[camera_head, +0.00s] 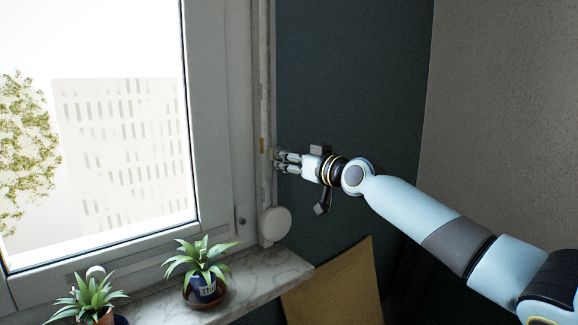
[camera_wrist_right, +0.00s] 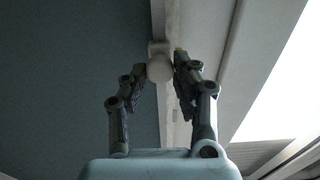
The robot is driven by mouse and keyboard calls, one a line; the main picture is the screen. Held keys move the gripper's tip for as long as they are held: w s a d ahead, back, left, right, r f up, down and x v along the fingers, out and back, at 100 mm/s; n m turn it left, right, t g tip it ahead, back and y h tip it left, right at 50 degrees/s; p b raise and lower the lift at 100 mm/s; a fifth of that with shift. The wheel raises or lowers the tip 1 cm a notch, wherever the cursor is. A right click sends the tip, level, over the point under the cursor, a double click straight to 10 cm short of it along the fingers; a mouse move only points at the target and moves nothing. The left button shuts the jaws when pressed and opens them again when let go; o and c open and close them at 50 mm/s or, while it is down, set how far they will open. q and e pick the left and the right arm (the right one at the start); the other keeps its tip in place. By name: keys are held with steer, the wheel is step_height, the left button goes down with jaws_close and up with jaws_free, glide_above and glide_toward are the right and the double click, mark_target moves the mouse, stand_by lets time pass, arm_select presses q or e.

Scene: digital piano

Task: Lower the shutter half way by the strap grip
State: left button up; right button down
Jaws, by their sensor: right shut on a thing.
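The shutter strap (camera_head: 264,90) runs down the right side of the window frame to a round white winder (camera_head: 274,223) above the sill. My right gripper (camera_head: 277,161) is at the strap, about level with a small yellow mark on it. The grip is hidden by the fingers in the head view. The visible window glass (camera_head: 95,120) is uncovered, and the shutter itself does not show. My left gripper is out of view.
Two potted plants, one on the marble sill (camera_head: 255,277) with a dark blue pot (camera_head: 203,288) and one at the lower left (camera_head: 90,300), stand below the window. A brown board (camera_head: 335,285) leans below the sill's right end. The dark wall is clear around my forearm.

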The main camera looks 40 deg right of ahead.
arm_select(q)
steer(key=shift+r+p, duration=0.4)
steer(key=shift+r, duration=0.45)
arm_select(e)
step_height(320, 180, up, 2)
steer(key=shift+r, duration=0.15)
steer(key=c, duration=1)
jaws_free()
steer(key=s, duration=0.7)
steer(key=shift+s+d, duration=0.25)
steer(key=shift+d, duration=0.05)
